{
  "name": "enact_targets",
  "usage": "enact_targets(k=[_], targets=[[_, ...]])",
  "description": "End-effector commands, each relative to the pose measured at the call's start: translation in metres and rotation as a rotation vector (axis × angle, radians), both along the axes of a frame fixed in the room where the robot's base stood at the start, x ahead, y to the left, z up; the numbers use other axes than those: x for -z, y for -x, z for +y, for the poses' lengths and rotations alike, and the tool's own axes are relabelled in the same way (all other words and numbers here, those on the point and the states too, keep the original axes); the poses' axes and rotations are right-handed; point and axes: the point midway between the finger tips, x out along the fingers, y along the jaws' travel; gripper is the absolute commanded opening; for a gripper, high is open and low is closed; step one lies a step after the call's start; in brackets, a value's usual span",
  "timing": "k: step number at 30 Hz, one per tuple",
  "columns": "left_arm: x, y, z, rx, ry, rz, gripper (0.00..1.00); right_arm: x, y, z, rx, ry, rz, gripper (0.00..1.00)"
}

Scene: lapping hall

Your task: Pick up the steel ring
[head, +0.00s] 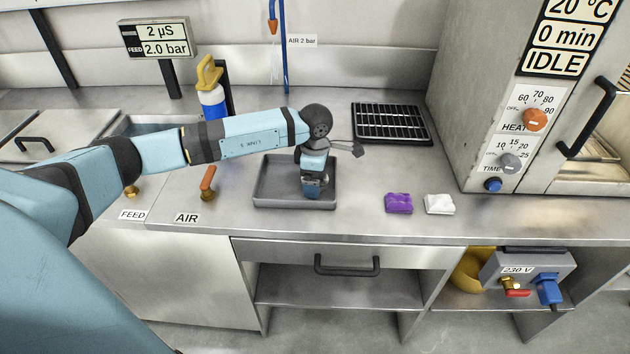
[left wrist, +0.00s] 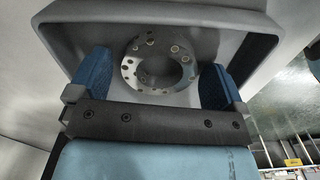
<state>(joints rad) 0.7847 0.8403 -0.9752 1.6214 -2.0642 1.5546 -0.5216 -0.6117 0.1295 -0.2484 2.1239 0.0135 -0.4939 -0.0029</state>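The steel ring (left wrist: 130,68) shows in the left wrist view, lying flat in a grey tray (head: 268,196), with small holes around its face and a large hole in its middle. The tray also shows in the left wrist view (left wrist: 255,45). My left gripper (head: 313,192) points down into the tray. In the left wrist view its two blue fingers (left wrist: 154,72) stand wide apart, with the ring between and beyond them and a gap on each side. In the head view the gripper hides the ring. My right gripper is in neither view.
A purple cloth (head: 398,203) and a white cloth (head: 439,204) lie right of the tray. A black rack (head: 392,122) is behind. An orange-handled AIR valve (head: 207,183) stands left of the tray, a yellow-topped bottle (head: 211,95) behind the arm. An oven (head: 500,100) bounds the right.

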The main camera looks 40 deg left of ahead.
Motion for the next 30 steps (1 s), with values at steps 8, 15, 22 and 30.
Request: enact_targets(k=[8, 15, 22, 30], targets=[[-0.001, 0.000, 0.000, 0.000, 0.001, -0.001, 0.40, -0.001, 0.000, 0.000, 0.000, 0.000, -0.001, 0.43], [-0.002, 0.000, 0.000, 0.000, 0.001, -0.001, 0.39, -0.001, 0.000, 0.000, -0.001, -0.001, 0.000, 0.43], [-0.023, -0.001, 0.001, 0.000, 0.000, -0.003, 0.39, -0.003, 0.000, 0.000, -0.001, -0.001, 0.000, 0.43], [-0.090, -0.001, 0.001, 0.000, 0.000, -0.007, 0.39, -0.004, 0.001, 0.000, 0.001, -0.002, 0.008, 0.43]])
